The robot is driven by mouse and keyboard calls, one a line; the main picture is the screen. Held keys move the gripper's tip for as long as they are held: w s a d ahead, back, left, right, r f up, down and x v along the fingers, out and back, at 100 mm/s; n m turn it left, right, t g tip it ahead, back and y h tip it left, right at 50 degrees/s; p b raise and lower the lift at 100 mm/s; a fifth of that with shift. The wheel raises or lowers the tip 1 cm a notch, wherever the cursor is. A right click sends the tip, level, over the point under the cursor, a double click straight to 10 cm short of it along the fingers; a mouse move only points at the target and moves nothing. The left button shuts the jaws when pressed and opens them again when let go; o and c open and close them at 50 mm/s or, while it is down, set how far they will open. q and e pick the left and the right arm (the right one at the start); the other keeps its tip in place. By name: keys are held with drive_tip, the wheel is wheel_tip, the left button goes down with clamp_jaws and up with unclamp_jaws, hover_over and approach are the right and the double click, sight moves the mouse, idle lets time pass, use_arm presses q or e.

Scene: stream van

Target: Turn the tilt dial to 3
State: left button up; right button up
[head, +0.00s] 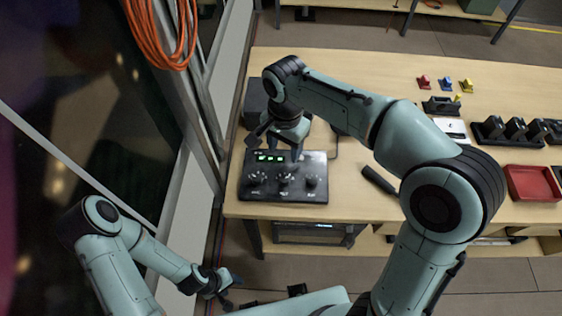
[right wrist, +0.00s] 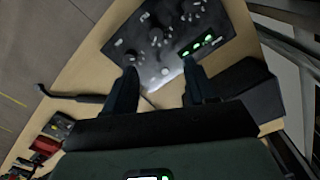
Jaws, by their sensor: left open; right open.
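A black control panel (head: 268,196) lies on the wooden table near its left end. It carries a row of three dials, a left dial (head: 257,178), a middle dial (head: 285,178) and a right dial (head: 312,181), below small green displays (head: 269,157). The labels are too small to read, so I cannot tell which is the tilt dial. My right gripper (head: 274,147) is open and empty over the panel's back edge. The right wrist view shows the panel (right wrist: 178,52) and its dials beyond the open fingers (right wrist: 160,82). My left gripper (head: 232,291) is open and empty, low beside the table.
A dark box (head: 255,100) stands behind the panel. A black stick-like object (head: 379,180) lies to its right. Farther right are a red tray (head: 533,184) and several black holders (head: 515,129). A wall with orange cable (head: 160,40) stands close on the left.

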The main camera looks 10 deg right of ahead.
approach(284, 178)
drive_tip(key=shift+s+d+b, duration=0.1)
drive_tip(key=shift+s+b, duration=0.2)
drive_tip(key=shift+s, duration=0.05)
wheel_tip(284, 178, down, 7)
drive_tip(key=shift+w+f+b, duration=0.15)
drive_tip(key=shift+f+b, duration=0.05)
drive_tip(key=shift+b, duration=0.1)
drive_tip(key=shift+w+f, duration=0.1)
drive_tip(key=shift+f, duration=0.5)
use_arm(q)
drive_tip(key=shift+s+f, duration=0.85)
drive_tip(key=shift+s, duration=0.2)
use_arm(e)
clamp_jaws()
